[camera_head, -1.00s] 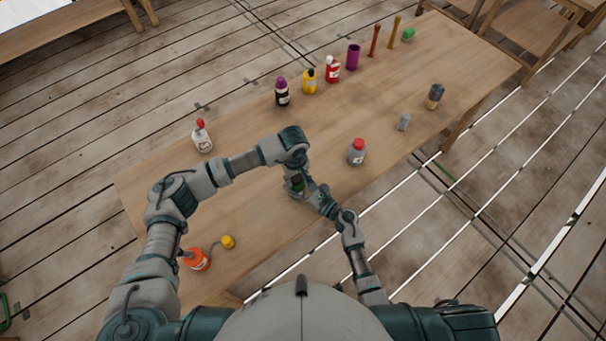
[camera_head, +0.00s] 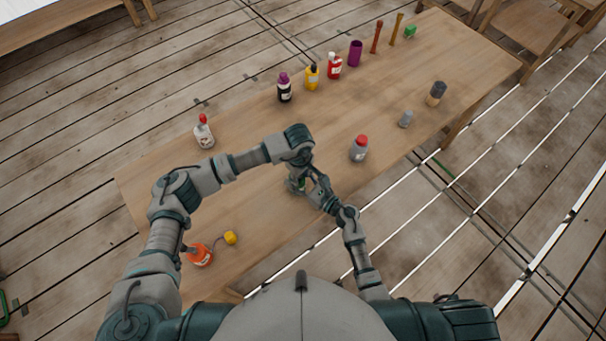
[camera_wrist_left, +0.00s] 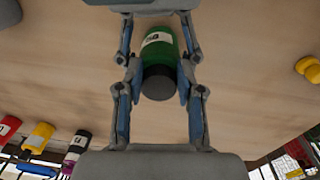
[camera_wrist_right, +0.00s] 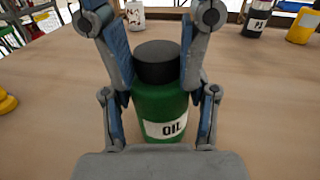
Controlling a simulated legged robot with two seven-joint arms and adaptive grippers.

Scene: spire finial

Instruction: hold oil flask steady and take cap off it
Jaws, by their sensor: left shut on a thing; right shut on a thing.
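The green oil flask (camera_wrist_right: 160,110) stands upright with its OIL label facing the right wrist camera. Its black cap (camera_wrist_right: 157,62) sits on top, and I see no clear gap under it. My left gripper (camera_wrist_left: 160,82) comes down from above and is shut on the cap, which also shows in the left wrist view (camera_wrist_left: 158,84). My right gripper (camera_wrist_right: 165,108) is shut on the flask's body from the side. In the head view, the arms mostly hide the flask (camera_head: 302,184).
The wooden table (camera_head: 270,220) has free room around the flask. A grey bottle with a red cap (camera_head: 359,150) stands to the right. Several more bottles line the far edge.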

